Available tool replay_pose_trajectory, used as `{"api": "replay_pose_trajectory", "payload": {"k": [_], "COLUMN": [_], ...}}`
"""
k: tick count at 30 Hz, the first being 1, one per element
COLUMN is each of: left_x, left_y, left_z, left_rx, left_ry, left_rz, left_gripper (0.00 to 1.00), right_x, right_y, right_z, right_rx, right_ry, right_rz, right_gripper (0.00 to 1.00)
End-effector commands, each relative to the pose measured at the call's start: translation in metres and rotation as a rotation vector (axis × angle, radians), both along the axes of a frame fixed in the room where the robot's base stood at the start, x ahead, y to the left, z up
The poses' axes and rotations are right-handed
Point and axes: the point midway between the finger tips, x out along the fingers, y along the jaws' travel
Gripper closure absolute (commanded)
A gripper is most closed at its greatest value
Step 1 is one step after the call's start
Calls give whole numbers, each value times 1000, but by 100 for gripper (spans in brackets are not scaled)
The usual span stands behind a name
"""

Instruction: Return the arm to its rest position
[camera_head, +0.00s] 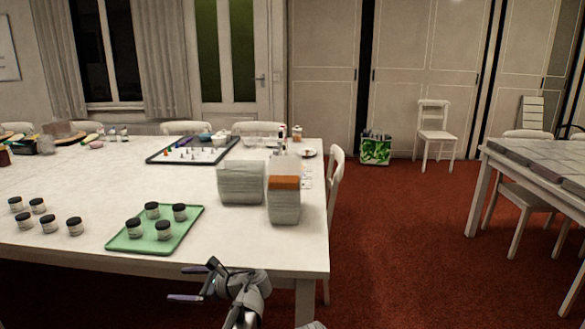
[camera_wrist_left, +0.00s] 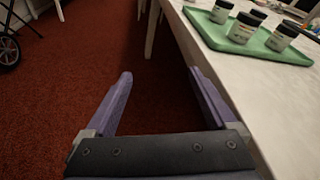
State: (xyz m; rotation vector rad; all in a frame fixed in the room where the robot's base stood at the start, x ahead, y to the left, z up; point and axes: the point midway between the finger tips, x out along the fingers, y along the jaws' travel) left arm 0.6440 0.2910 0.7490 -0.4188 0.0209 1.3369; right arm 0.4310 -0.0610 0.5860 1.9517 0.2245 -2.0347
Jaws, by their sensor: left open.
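My left gripper (camera_head: 180,284) is in front of the white table's near edge, with its two purple fingers pointing left. In the wrist view it (camera_wrist_left: 160,76) is open and empty, with red carpet between the fingers. The green tray (camera_head: 118,243) lies on the table near that edge, beyond the gripper, with several dark-lidded jars (camera_head: 164,231) on it. The tray also shows at the top right of the wrist view (camera_wrist_left: 264,48), apart from the fingers. My right gripper is not in view.
The white table (camera_head: 80,180) fills the left, its edge close to the gripper. Several jars (camera_head: 75,226) stand left of the tray. Two stacks (camera_head: 284,205) stand near the right edge. A game board (camera_head: 160,155) lies farther back. Red carpet (camera_head: 400,240) is clear to the right.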

Motion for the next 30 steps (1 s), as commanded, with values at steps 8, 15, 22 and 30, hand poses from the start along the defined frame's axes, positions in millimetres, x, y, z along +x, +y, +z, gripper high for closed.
{"api": "replay_pose_trajectory", "payload": {"k": [8, 15, 22, 30], "left_x": [-50, -126, -188, -214], "left_y": [-46, -130, -199, -231], "left_z": [-64, -131, -158, -126], "left_rx": [-386, -857, -1114, -1192], "left_ry": [-225, -433, -495, -500], "left_rz": [124, 457, 805, 987], "left_gripper": [10, 10, 10, 10], "right_x": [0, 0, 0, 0], "right_y": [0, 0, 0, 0], "right_z": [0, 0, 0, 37], "right_rx": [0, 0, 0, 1], "right_ry": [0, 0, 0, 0], "right_rz": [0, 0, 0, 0], "right_gripper": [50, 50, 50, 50]}}
